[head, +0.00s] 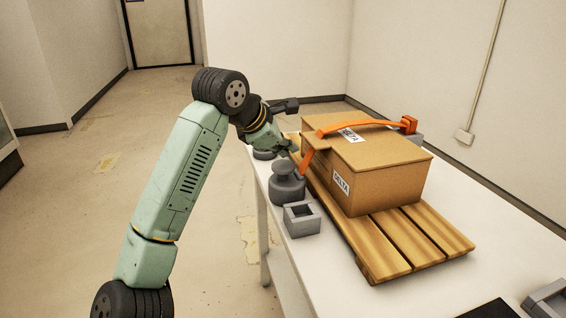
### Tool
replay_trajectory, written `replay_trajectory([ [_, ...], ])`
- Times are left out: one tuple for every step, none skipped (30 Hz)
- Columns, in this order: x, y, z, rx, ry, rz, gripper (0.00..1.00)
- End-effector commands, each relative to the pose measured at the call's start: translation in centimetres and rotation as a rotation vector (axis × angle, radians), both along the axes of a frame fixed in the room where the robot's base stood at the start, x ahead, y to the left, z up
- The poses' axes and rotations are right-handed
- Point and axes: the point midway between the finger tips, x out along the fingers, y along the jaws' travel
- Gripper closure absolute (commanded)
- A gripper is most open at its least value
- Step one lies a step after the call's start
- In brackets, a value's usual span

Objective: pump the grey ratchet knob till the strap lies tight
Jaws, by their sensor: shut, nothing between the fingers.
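A cardboard box (392,178) marked DELTA sits on a wooden pallet (405,238) on the white table. An orange strap (362,125) runs across the top of the box and down its left side. It looks arched above the lid along part of its length. A grey ratchet body with a round knob (286,180) stands on the table at the left of the box, near the strap's lower end. My gripper (290,149) is shut and empty, just beyond and above the knob. Whether it touches the knob or the strap cannot be told.
A grey open square block (301,219) stands in front of the ratchet. A grey block (417,138) is behind the box at the strap's far end. A grey tray (548,299) and a black flat item (492,308) lie at the front right. The table's right side (490,205) is clear.

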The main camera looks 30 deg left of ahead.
Motion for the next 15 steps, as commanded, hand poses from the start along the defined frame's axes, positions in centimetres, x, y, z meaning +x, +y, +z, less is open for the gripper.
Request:
replay_trajectory([
  [0.0,0.0,0.6,0.000,-0.001,0.001,1.00],
  [0.0,0.0,0.9,0.000,-0.001,0.001,1.00],
  [0.0,0.0,1.3,0.000,-0.001,0.001,1.00],
  [0.0,0.0,1.6,0.000,-0.001,0.001,1.00],
  [0.0,0.0,2.0,0.000,-0.001,0.001,1.00],
  [0.0,0.0,2.4,0.000,0.000,0.002,1.00],
  [0.0,0.1,2.7,0.000,0.000,0.002,1.00],
  [0.0,0.1,3.0,0.000,0.000,0.002,1.00],
  [0.0,0.1,3.4,0.001,0.000,0.001,1.00],
  [0.0,0.0,3.7,0.001,0.000,0.001,1.00],
  [0.0,0.0,4.0,0.001,0.000,0.001,1.00],
  [0.0,0.0,4.3,0.001,0.000,0.001,1.00],
  [0.0,0.0,4.5,0.001,0.000,0.001,1.00],
  [0.0,0.0,4.7,0.000,0.000,0.000,1.00],
  [0.0,0.0,4.8,0.000,0.000,0.000,1.00],
])
